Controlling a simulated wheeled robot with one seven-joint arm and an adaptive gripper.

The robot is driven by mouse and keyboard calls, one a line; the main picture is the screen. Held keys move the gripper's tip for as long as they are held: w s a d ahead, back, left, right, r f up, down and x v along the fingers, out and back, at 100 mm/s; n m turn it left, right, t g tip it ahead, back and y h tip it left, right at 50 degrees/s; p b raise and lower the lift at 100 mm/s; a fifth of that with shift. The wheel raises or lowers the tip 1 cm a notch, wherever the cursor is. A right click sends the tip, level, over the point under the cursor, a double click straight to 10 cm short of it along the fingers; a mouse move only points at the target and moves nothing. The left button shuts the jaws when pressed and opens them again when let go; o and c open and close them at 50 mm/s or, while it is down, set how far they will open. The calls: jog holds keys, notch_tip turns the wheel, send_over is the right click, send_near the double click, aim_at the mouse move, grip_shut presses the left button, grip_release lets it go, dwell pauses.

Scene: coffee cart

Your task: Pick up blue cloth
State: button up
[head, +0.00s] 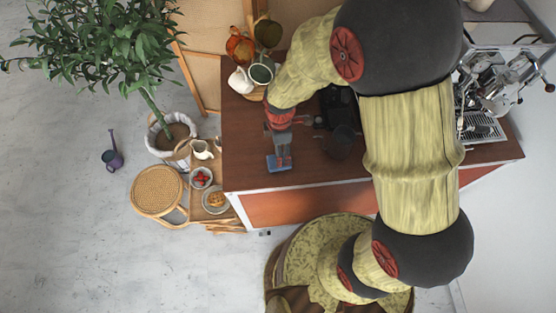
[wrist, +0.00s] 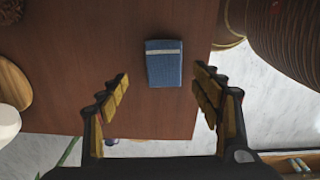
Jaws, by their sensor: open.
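The blue cloth (wrist: 164,68) lies folded flat on the brown wooden counter, with a pale stripe near one edge. In the wrist view it is ahead of my gripper (wrist: 161,88), between the lines of the two spread fingers. The fingers are apart and hold nothing. In the head view the cloth (head: 278,163) is near the counter's front left corner, and my gripper (head: 283,152) is above it, hiding part of it. I cannot tell the exact height between them.
The counter (head: 241,165) has cups, including a white one (head: 240,80), at its back left. A dark container (head: 341,142) stands right of the cloth. A coffee machine (head: 490,95) is at the right. A low stand with plates (head: 215,200) is beyond the left edge.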

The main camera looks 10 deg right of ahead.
aim_at(271, 159)
jog(key=f, duration=0.6)
jog(key=shift+s+a+f, duration=0.1)
jog(key=shift+s+f, duration=0.1)
jog(key=shift+f, duration=0.2)
jog(key=shift+c, duration=0.7)
jog(key=c, duration=1)
